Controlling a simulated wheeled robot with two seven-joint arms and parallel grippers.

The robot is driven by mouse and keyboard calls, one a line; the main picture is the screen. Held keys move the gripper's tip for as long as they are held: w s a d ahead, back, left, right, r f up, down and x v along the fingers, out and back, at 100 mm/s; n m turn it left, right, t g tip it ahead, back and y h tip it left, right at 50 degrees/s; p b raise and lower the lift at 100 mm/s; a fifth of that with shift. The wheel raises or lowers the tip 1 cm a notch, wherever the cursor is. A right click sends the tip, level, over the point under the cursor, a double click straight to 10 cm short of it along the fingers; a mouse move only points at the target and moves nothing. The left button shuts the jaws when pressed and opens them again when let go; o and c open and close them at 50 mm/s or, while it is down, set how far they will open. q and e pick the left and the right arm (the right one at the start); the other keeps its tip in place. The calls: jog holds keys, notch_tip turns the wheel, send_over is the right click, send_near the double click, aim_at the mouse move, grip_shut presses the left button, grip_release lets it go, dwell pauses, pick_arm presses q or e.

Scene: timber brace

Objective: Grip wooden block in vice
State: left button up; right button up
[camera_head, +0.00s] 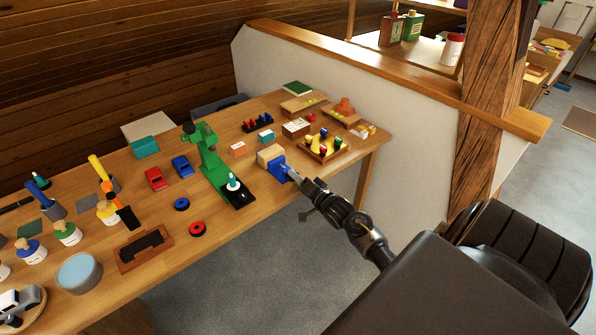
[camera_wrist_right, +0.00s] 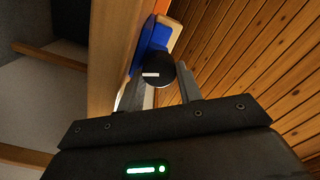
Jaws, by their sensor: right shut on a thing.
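The blue vice (camera_head: 278,170) sits at the front edge of the wooden workbench. The pale wooden block (camera_head: 269,154) is at the vice's far side; I cannot tell if the jaws touch it. In the right wrist view the vice body (camera_wrist_right: 151,40) is blue, with a tan wooden piece (camera_wrist_right: 173,38) beside it. My right gripper (camera_head: 294,176) reaches the vice from the front right. In the wrist view its fingers (camera_wrist_right: 160,88) are on either side of the vice's round black knob (camera_wrist_right: 159,72), shut on it. My left gripper is out of view.
A green arbor-like stand (camera_head: 207,160) is left of the vice. A wooden tray with coloured pieces (camera_head: 325,147) is to its right. Toy cars, a red ring (camera_head: 197,229) and stamps fill the left bench (camera_head: 240,225). Open floor lies in front.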

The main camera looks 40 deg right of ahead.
jog(key=shift+d+r, duration=0.1)
jog(key=o, duration=1)
jog(key=shift+s+f, duration=0.1)
jog(key=shift+f, duration=0.15)
